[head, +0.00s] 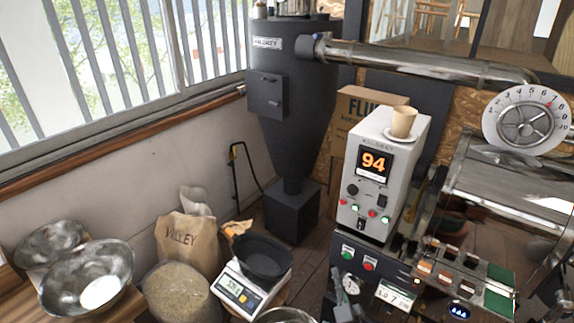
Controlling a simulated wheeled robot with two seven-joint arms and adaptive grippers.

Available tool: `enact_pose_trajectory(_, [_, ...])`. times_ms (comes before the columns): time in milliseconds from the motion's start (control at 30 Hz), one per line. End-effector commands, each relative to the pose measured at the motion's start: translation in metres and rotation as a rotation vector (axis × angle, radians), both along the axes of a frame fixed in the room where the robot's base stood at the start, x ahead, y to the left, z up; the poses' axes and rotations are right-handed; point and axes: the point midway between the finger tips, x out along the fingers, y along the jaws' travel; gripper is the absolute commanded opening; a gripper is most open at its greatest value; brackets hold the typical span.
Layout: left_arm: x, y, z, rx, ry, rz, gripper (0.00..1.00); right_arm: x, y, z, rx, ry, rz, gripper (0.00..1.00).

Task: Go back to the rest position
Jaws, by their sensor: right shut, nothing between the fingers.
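My right gripper (403,245) appears as a dark shape just right of the white control box, in front of the roaster. It is shut with nothing in it. Its outline blends with the dark machine behind, so its distance from the panel is hard to tell. My left gripper is not in view. The white control box (382,140) shows 94 in orange digits and has a paper cup (403,121) on a saucer on top.
A black pan (262,259) sits on a white scale (240,291). Metal bowls (113,256) stand at left, near a VALLEY bag (189,243) and a bean sack (178,291). A dark cyclone (297,110) stands behind.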

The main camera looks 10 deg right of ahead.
Motion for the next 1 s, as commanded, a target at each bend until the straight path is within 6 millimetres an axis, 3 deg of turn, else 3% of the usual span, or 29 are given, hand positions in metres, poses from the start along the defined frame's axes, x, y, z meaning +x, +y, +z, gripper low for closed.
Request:
enact_pose_trajectory(167, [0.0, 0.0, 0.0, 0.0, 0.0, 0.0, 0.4, -0.014, 0.015, -0.013, -0.082, 0.08, 0.061, 0.0])
enact_pose_trajectory(367, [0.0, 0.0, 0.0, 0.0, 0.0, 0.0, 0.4, -0.068, 0.047, -0.058, -0.322, 0.326, 0.22, 0.0])
enact_pose_trajectory(533, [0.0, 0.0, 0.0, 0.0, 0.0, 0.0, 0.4, -0.137, 0.054, -0.1, -0.537, 0.577, 0.342, 0.0])
enact_pose_trajectory(700, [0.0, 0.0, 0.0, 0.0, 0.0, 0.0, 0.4, -0.224, 0.041, -0.132, -0.727, 0.848, 0.439, 0.0])
enact_pose_trajectory(800, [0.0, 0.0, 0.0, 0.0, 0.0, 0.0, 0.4, -0.277, 0.026, -0.142, -0.816, 1.006, 0.483, 0.0])
enact_pose_trajectory(1000, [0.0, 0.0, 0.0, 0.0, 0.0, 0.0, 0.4, -0.35, 0.003, -0.144, -0.908, 1.22, 0.535, 0.0])
